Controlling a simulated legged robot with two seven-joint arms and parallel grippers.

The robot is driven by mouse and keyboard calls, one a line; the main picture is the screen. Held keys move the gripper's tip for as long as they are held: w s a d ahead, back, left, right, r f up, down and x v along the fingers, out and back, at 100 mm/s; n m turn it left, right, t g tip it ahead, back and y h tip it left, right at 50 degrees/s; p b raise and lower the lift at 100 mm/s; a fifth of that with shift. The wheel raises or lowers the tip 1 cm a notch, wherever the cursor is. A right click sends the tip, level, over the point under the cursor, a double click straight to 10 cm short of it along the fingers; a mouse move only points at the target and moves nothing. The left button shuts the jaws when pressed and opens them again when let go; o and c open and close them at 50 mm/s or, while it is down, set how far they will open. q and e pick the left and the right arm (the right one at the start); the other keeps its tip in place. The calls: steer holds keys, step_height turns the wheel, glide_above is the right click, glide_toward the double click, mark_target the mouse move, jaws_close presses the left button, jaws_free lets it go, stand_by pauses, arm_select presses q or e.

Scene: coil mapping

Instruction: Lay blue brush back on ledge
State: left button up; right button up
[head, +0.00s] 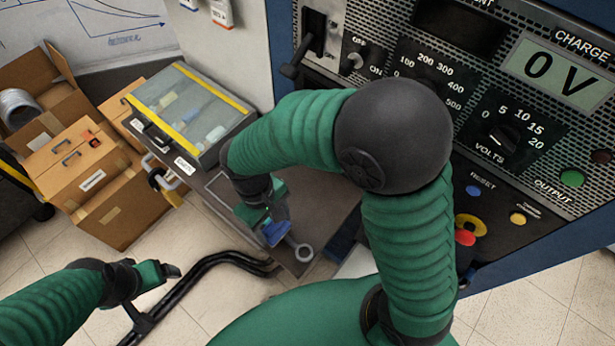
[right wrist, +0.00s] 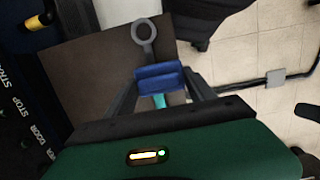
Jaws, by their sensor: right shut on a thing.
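The blue brush (head: 277,234) is in my right gripper (head: 270,226), at the middle of the head view. In the right wrist view the brush's blue block (right wrist: 158,77) sits between the two fingers. A grey stem with a ring end (right wrist: 145,31) runs out from it. Brush and ring appear over the brown flat surface (right wrist: 85,65), near its edge; this looks like the ledge (head: 325,195). I cannot tell whether the brush touches it. My left gripper (head: 168,271) is over the floor at lower left, apart from the brush; its jaws are unclear.
A grey case with a clear lid (head: 205,120) stands left of the ledge, beside cardboard boxes (head: 110,210). The instrument panel (head: 480,100) rises at the right behind my right arm. A black cable (head: 215,258) crosses the tiled floor below.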

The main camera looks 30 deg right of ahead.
steer(key=d, duration=1)
steer(key=shift+w+d, duration=0.25)
steer(key=w+d, duration=0.2)
steer(key=d, duration=0.1)
steer(key=d+f, duration=0.1)
steer(key=shift+w+d+p, duration=0.3)
steer(key=shift+w+d, duration=0.2)
steer(key=shift+d, duration=0.1)
steer(key=f, duration=0.3)
steer(key=shift+s+d+f, duration=0.1)
steer(key=shift+s+d, duration=0.1)
steer(key=shift+s, duration=0.05)
steer(key=shift+w+d+f, duration=0.2)
steer(key=shift+d, duration=0.1)
steer(key=o, duration=1.3)
steer(key=shift+s, duration=0.1)
arm_select(q)
steer(key=shift+s+d+r, duration=0.6)
steer(key=shift+s, duration=0.1)
arm_select(e)
steer(key=shift+a+r, duration=0.1)
